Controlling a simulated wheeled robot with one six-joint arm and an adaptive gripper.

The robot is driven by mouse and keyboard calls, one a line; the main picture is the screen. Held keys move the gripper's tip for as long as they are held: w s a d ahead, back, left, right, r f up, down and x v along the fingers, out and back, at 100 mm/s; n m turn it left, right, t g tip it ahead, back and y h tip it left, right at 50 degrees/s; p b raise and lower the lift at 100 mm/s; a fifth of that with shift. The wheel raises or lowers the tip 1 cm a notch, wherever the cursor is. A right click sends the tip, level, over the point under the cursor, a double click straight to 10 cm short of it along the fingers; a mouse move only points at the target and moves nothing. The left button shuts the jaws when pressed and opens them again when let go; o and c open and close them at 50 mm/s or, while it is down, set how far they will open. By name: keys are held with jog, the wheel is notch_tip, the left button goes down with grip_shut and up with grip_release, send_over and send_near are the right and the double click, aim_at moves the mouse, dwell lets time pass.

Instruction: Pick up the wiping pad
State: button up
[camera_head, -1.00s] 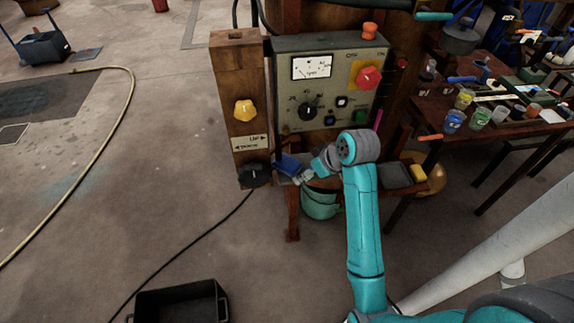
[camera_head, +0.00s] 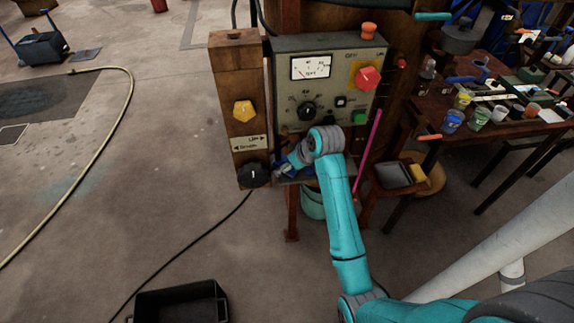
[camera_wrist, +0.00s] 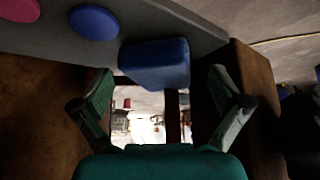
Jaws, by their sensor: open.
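A blue block-like pad, which looks like the wiping pad (camera_wrist: 155,65), lies ahead of my fingers in the wrist view, beside the grey control panel face. My gripper (camera_wrist: 161,88) is open, one finger on each side of the pad's lower end. I cannot tell whether the fingers touch it. In the head view my gripper (camera_head: 284,171) is at the small ledge under the control box, and my arm hides most of the pad there.
The control box (camera_head: 327,90) with dial and knobs stands just above my gripper. A wooden post (camera_head: 237,110) with a yellow knob is close on the left. A stool at right holds a grey pad (camera_head: 392,175) and a yellow sponge (camera_head: 418,173). A black crate (camera_head: 180,303) lies on the floor.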

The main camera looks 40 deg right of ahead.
jog(key=c, duration=1.1)
jog(key=shift+r, duration=0.1)
jog(key=shift+c, duration=0.2)
jog(key=s+a, duration=0.3)
jog(key=s, duration=0.2)
jog(key=s+a, duration=0.3)
jog(key=s, duration=0.2)
jog(key=s+a, duration=0.4)
jog(key=s, duration=0.1)
